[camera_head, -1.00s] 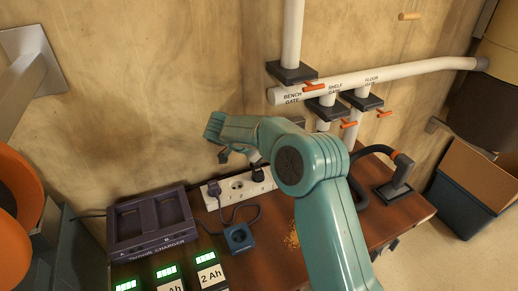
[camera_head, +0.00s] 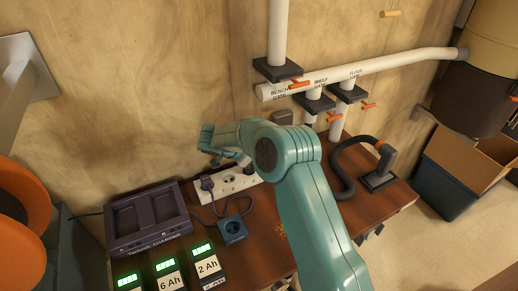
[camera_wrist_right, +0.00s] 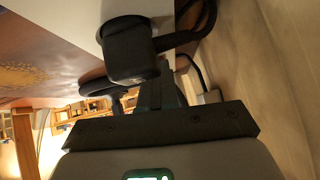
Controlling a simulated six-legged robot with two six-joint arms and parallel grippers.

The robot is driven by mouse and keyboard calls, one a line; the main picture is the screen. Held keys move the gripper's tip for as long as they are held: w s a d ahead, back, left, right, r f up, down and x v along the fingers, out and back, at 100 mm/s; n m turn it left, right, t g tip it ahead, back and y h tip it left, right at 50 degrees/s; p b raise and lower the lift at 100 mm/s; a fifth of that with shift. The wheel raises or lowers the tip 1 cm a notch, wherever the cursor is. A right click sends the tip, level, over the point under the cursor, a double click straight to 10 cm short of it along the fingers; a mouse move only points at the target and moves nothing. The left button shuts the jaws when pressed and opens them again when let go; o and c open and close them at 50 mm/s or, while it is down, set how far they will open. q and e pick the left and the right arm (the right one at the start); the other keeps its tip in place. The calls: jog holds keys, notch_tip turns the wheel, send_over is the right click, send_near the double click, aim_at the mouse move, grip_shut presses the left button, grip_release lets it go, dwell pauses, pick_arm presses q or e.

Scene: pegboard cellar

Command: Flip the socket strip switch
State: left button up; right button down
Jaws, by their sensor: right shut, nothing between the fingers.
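The white socket strip (camera_head: 232,184) lies along the back of the bench against the wall. A dark plug (camera_head: 207,183) sits at its left end. My right arm covers the strip's right part, and I cannot make out the switch. My left gripper is not in view.
A charger (camera_head: 148,222) and several batteries (camera_head: 207,265) stand left and in front of the strip. A blue plug-in block (camera_head: 232,230) lies on the bench. Pipes with orange gate handles (camera_head: 300,84) and a black hose (camera_head: 345,165) are to the right.

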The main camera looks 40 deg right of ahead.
jog(key=shift+d+f, duration=0.1)
jog(key=shift+f, duration=0.1)
jog(key=shift+s+r, duration=0.1)
jog(key=shift+s+a, duration=0.25)
jog(key=shift+s, duration=0.4)
